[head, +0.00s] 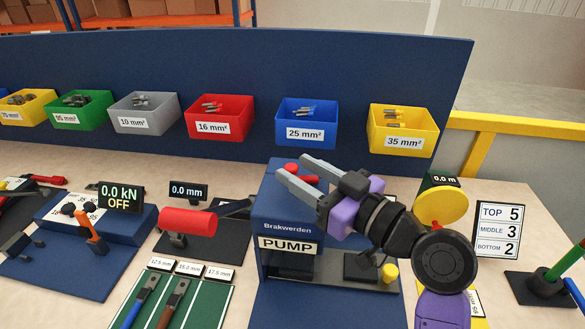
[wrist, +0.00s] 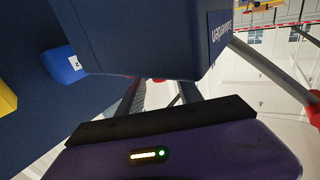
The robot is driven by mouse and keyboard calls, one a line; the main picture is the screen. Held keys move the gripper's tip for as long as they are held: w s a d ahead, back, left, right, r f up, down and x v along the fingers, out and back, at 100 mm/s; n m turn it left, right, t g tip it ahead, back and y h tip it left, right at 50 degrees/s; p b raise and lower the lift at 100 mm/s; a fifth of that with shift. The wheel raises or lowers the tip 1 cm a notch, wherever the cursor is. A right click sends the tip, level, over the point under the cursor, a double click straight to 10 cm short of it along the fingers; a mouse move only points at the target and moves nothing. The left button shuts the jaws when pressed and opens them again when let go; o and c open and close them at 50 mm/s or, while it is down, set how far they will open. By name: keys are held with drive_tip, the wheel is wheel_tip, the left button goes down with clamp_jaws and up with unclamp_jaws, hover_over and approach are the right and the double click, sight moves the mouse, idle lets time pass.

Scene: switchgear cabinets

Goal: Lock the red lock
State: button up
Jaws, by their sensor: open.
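Small red parts (head: 309,179) show at the top of the blue pump box (head: 285,205), between and just beyond my fingers. They may be the red lock, but its shape and state are unclear. In the wrist view only a sliver of red (wrist: 158,80) shows below the edge of a dark blue body. My gripper (head: 292,168) is purple with grey fingers; it is open, reaching left over the pump box with its fingertips around the red parts. I cannot tell whether it touches them. Its fingers also show in the wrist view (wrist: 160,93), partly hidden by that body.
A blue back panel (head: 345,75) carries several colored bins, including a yellow one (head: 404,130). A red cylinder (head: 187,221) on a black base is left of the pump. A yellow disc (head: 440,206) and a number sign (head: 501,231) are to the right.

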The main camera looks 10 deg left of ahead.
drive_tip(key=shift+b+v, duration=0.45)
drive_tip(key=shift+v, duration=2.2)
drive_tip(key=w+d+r+m+t+h, duration=0.1)
drive_tip(key=w+d+m+t+h, duration=0.25)
drive_tip(key=d+m+t, duration=0.3)
drive_tip(key=s+d+f+m+t+h, duration=0.2)
drive_tip(key=s+d+f+m+h, duration=0.2)
drive_tip(key=s+d+f+h, duration=0.4)
drive_tip(key=s+d+f, duration=0.1)
drive_tip(key=s+f, duration=0.2)
drive_tip(key=s, duration=0.5)
drive_tip(key=s+d+f+g+h, duration=0.1)
drive_tip(key=s+d+f, duration=0.1)
drive_tip(key=s, duration=0.7)
drive_tip(key=s+d+f+g+h, duration=0.1)
drive_tip(key=s+f, duration=0.4)
drive_tip(key=s, duration=0.3)
drive_tip(key=shift+s+d+n, duration=0.25)
drive_tip(key=shift+s+d, duration=0.05)
drive_tip(key=s+f+g, duration=0.2)
drive_tip(key=s+f, duration=0.1)
drive_tip(key=s, duration=0.3)
drive_tip(key=shift+s+g+h, duration=0.25)
drive_tip(key=shift+g+h, duration=0.1)
